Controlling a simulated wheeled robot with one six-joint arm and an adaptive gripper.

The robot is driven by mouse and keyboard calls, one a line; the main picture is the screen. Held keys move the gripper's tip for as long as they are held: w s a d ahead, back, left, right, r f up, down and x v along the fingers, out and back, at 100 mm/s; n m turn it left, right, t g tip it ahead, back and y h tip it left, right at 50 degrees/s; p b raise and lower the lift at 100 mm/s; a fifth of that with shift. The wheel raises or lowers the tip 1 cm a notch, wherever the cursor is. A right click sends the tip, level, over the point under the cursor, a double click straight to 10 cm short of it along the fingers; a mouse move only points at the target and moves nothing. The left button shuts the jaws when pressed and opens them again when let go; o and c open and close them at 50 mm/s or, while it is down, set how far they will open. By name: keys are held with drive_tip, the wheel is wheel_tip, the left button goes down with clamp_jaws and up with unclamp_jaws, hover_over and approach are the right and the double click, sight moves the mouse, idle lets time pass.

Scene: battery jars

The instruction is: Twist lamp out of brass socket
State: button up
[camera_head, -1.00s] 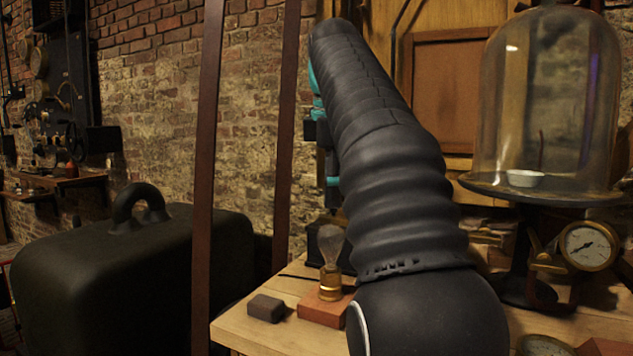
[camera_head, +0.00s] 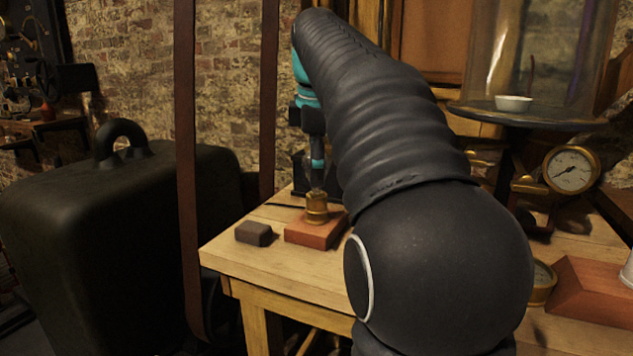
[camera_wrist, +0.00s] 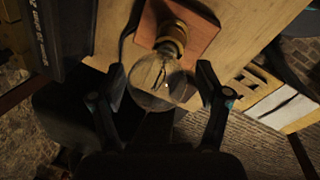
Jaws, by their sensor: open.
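The glass lamp (camera_wrist: 157,80) stands in the brass socket (camera_head: 316,207) on a reddish wooden block (camera_head: 312,231) near the left end of the workbench. The socket also shows in the wrist view (camera_wrist: 173,38), above the bulb in the picture. My gripper (camera_wrist: 163,82) is open, with one finger on each side of the glass bulb. A gap shows between each fingertip and the glass in the wrist view. In the head view my gripper (camera_head: 316,178) is above the socket and hides most of the lamp.
A small dark block (camera_head: 254,233) lies left of the wooden block. A glass bell jar (camera_head: 530,55) on a dark stand and a pressure gauge (camera_head: 571,169) are at the right. A leather strap (camera_head: 186,170) hangs left of the bench (camera_head: 250,264), before a large black case (camera_head: 110,240).

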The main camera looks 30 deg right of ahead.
drive_tip(key=shift+w+d+f, duration=0.1)
drive_tip(key=shift+w+f, duration=0.1)
drive_tip(key=shift+f, duration=1.05)
drive_tip(key=c, duration=1.4)
drive_tip(key=shift+r, duration=0.1)
drive_tip(key=shift+r+n+p, duration=0.1)
drive_tip(key=shift+n+p, duration=0.3)
drive_tip(key=shift+n, duration=0.2)
drive_tip(key=n+p, duration=0.1)
drive_tip(key=n, duration=0.1)
drive_tip(key=shift+w+n+y, duration=0.1)
drive_tip(key=shift+n+y, duration=0.2)
drive_tip(key=shift+y, duration=0.1)
drive_tip(key=shift+f+n, duration=0.2)
drive_tip(key=shift+n, duration=0.3)
drive_tip(key=shift+n+y, duration=0.3)
drive_tip(key=shift+n, duration=0.5)
